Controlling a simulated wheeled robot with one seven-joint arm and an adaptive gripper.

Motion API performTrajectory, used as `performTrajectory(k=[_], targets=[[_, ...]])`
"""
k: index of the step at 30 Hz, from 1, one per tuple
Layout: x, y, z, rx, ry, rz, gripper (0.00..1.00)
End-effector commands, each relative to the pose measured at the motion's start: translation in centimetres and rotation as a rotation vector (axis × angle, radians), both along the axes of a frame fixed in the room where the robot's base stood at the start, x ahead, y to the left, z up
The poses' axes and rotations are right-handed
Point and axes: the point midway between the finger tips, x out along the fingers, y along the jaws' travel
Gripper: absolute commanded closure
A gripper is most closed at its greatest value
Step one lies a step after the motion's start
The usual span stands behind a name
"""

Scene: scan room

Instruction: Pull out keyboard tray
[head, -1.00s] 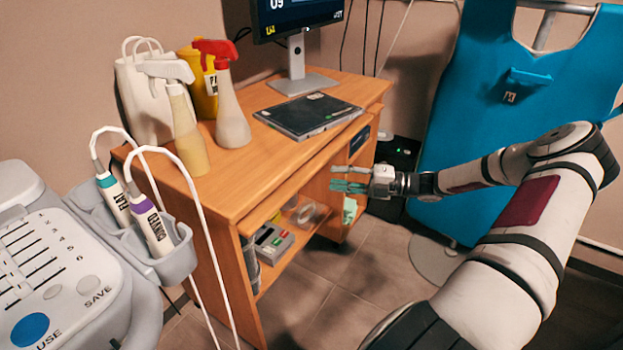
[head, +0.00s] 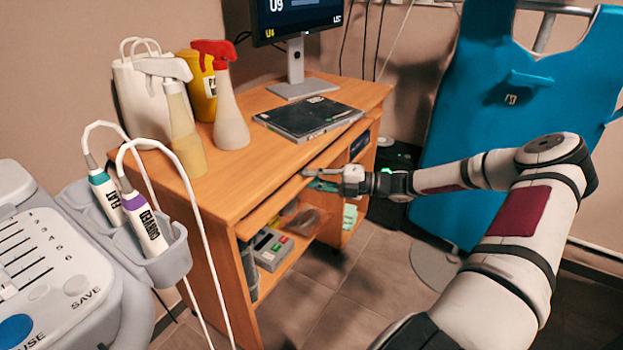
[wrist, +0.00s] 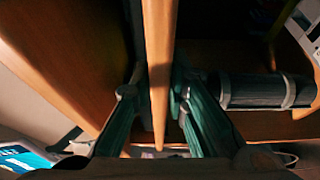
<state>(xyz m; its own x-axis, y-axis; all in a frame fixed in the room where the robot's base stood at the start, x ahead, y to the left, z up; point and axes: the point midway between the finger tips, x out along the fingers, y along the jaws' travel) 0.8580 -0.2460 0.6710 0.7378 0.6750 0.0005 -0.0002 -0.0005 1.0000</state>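The wooden keyboard tray (head: 268,212) is a thin board under the desktop, with its front edge showing in the head view. My gripper (head: 318,179) is at the far part of this edge, with one finger above the other. In the wrist view, the tray's edge (wrist: 159,60) runs between my two green fingers (wrist: 158,98). The left finger stands slightly apart from the board. The right finger is very close to it, and I cannot tell whether it touches. The fingers are parted around the edge.
A grey device (head: 268,248) sits on the shelf below. A blue apron (head: 510,120) hangs at right. Floor before the desk (head: 345,285) is clear.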

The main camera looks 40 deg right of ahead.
Motion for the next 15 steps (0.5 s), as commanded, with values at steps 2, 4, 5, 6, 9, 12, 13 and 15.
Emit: performTrajectory(k=[2,4,5,6,9,12,13,15], targets=[[0.0,0.0,0.0,-0.001,0.001,0.000,1.00],[0.0,0.0,0.0,-0.001,0.001,0.000,1.00],[0.0,0.0,0.0,-0.001,0.001,0.000,1.00],[0.0,0.0,0.0,-0.001,0.001,0.000,1.00],[-0.2,-0.1,0.0,-0.001,0.001,0.000,1.00],[-0.7,-0.3,0.1,-0.001,0.001,0.000,1.00],[-1.0,-0.4,0.1,-0.001,0.001,-0.001,1.00],[-1.8,-0.7,0.2,-0.001,0.003,-0.002,1.00]])
